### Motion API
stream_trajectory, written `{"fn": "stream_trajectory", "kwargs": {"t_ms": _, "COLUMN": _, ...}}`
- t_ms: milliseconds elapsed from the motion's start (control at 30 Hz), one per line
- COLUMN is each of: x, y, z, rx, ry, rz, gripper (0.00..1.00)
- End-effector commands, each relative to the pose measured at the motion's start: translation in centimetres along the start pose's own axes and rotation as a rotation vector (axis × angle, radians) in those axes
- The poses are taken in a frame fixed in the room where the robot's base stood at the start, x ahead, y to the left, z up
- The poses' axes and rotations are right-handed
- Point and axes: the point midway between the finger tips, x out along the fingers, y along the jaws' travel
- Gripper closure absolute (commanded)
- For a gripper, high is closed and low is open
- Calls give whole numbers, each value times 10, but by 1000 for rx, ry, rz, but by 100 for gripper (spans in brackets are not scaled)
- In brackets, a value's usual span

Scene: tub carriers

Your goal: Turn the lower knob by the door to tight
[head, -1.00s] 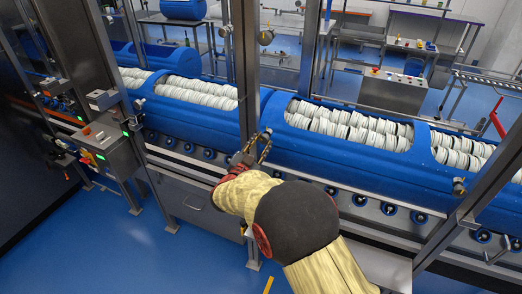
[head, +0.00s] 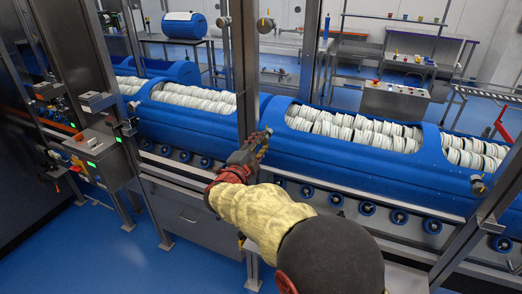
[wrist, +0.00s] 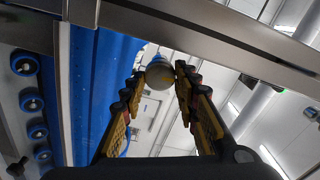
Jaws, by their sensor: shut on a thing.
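I cannot read any mark on the held knob.
Blue carriers (head: 330,160) filled with white rolls run behind the post. A control box with green lights (head: 97,150) stands at the left. Another small knob (head: 478,184) is on the right post. Blue floor is open in front.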

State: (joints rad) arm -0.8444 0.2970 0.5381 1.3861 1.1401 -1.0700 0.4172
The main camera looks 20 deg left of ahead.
Motion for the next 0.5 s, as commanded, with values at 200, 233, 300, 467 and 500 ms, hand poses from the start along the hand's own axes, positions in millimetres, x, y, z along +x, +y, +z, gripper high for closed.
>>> {"fn": "stream_trajectory", "kwargs": {"t_ms": 200, "x": 0, "y": 3, "z": 1, "rx": 72, "ry": 0, "rz": 2, "gripper": 95}}
{"fn": "stream_trajectory", "kwargs": {"t_ms": 233, "x": 0, "y": 3, "z": 1, "rx": 78, "ry": 0, "rz": 2, "gripper": 95}}
{"fn": "stream_trajectory", "kwargs": {"t_ms": 300, "x": 0, "y": 2, "z": 1, "rx": 89, "ry": -1, "rz": 2, "gripper": 95}}
{"fn": "stream_trajectory", "kwargs": {"t_ms": 467, "x": 0, "y": 2, "z": 0, "rx": 99, "ry": -1, "rz": 3, "gripper": 95}}
{"fn": "stream_trajectory", "kwargs": {"t_ms": 500, "x": 0, "y": 2, "z": 0, "rx": 99, "ry": -1, "rz": 3, "gripper": 95}}
